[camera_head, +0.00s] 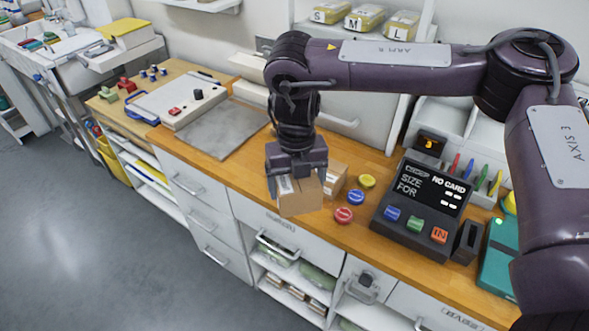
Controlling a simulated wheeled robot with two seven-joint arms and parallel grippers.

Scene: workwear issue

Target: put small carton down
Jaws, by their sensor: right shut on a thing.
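My right gripper (296,177) points down over the front part of the wooden counter (240,167). It is shut on a small brown carton (299,201) with a pale label on its left side. The carton hangs near the counter's front edge; I cannot tell whether it touches the top. A second brown carton (335,178) sits just behind and to the right of it, partly hidden by the gripper. My left gripper is not in view.
Blue, red and yellow discs (356,197) lie right of the cartons, before a black terminal (422,206). A grey mat (222,127) lies to the left, beside a white board (182,100). Open shelves (290,290) are below the counter. A teal box (499,258) stands far right.

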